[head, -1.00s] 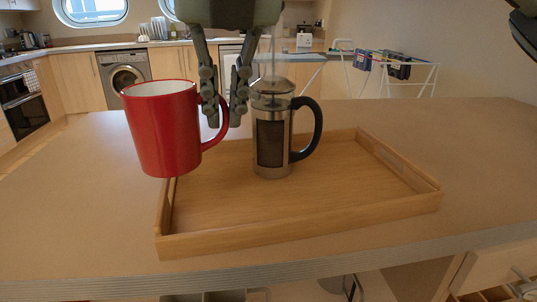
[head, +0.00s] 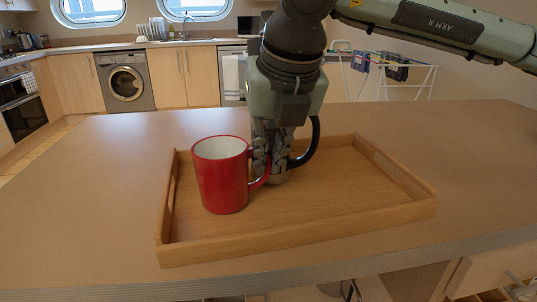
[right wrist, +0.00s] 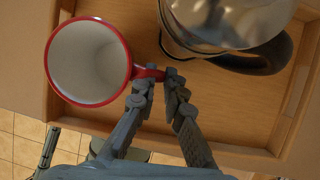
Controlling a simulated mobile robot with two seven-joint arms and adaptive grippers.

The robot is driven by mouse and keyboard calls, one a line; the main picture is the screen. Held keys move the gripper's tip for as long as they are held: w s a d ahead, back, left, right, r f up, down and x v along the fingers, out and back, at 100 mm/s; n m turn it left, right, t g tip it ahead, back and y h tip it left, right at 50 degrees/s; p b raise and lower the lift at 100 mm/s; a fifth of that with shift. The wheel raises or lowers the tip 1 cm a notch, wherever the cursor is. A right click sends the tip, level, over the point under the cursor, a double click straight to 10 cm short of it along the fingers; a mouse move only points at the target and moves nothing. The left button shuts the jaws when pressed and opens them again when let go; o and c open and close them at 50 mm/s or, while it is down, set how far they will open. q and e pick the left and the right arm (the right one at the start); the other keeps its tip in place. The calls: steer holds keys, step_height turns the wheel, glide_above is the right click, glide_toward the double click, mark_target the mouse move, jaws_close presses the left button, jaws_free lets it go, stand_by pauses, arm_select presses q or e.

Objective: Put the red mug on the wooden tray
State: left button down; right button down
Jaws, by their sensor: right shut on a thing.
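The red mug (head: 222,180) is upright at the left part of the wooden tray (head: 330,226) in the head view, low over or on its floor; I cannot tell if its base touches. My right gripper (head: 271,172) points down and is shut on the mug's handle, on the mug's right side. In the right wrist view the mug (right wrist: 88,62) looks empty, with its handle between the fingertips (right wrist: 160,84). The tray's rim (right wrist: 235,158) also shows there. My left gripper is not in view.
A French press with a black handle (head: 312,150) stands on the tray just behind my right gripper, mostly hidden by it. Its metal lid also shows in the right wrist view (right wrist: 228,22). The tray's right half is clear. The tray sits near the counter's (head: 90,220) front edge.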

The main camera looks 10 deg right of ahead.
steer(key=shift+f, duration=0.1)
steer(key=c, duration=2)
jaws_free()
steer(key=o, duration=0.4)
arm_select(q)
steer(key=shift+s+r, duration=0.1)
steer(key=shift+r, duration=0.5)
arm_select(e)
steer(key=shift+s+r, duration=0.1)
steer(key=shift+r, duration=0.3)
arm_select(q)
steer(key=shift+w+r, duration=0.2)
arm_select(e)
steer(key=v, duration=1.1)
steer(key=shift+s+r, duration=0.15)
